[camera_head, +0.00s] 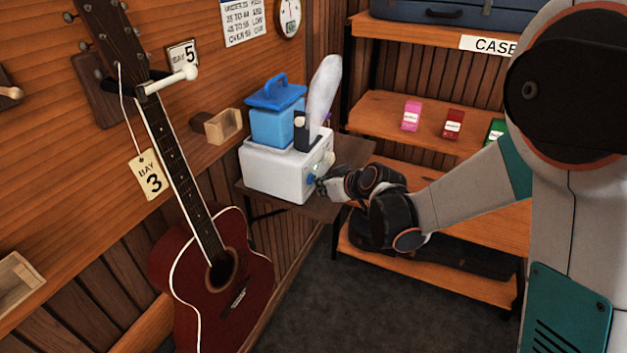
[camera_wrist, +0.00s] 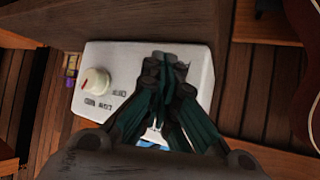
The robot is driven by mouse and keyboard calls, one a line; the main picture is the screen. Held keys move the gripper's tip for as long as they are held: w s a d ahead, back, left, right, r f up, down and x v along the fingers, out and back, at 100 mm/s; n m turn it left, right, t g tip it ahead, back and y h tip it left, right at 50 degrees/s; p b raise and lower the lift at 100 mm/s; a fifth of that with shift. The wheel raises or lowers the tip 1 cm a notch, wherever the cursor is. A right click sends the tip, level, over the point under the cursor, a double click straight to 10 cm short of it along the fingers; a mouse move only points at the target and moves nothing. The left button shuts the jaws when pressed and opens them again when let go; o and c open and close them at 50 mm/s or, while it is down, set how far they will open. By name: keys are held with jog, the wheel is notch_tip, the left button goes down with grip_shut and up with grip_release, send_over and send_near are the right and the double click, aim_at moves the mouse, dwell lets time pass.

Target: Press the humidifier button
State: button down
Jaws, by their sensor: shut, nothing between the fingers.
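The humidifier is a white box (camera_head: 272,174) with a blue tank (camera_head: 273,122) on top and a pale plume of mist (camera_head: 322,95) rising from its dark spout. It stands on a small wall shelf. My gripper (camera_head: 322,187) is shut and empty, its fingertips close to the humidifier's front face near a blue round part (camera_head: 311,180). In the wrist view, the closed fingers (camera_wrist: 168,62) lie over the white front panel (camera_wrist: 195,65). A cream dial (camera_wrist: 96,81) with a red mark and lettering sits left of them. A bit of blue shows below the fingers. I cannot tell whether the fingertips touch.
A red guitar (camera_head: 215,270) hangs on the wall at the left, near the humidifier. The small shelf (camera_head: 350,150) extends right of it. A wooden rack (camera_head: 385,110) with small colored boxes stands behind my arm. The dark floor (camera_head: 330,310) below is clear.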

dwell(0.4)
jog(key=shift+s+d, duration=0.3)
jog(key=shift+d, duration=0.45)
jog(key=s+d, duration=0.2)
jog(key=d, duration=0.3)
jog(key=shift+d+b, duration=0.3)
jog(key=shift+d, duration=0.05)
jog(key=shift+r, duration=0.1)
jog(key=s+d+r+m+h, duration=0.2)
jog(key=s+d+r, duration=0.2)
jog(key=s, duration=0.2)
jog(key=s+d+r+m+h, duration=0.1)
jog(key=s+d+r+m, duration=0.1)
jog(key=s+d+r, duration=0.4)
jog(key=s+d+m+h, duration=0.1)
jog(key=s+d+m, duration=0.1)
jog(key=s, duration=0.6)
jog(key=s+d+m+g+h, duration=0.1)
jog(key=s+d, duration=0.3)
jog(key=s, duration=0.4)
jog(key=shift+s+d+m+h, duration=0.2)
jog(key=shift+s+m+h, duration=0.15)
jog(key=shift+h, duration=0.45)
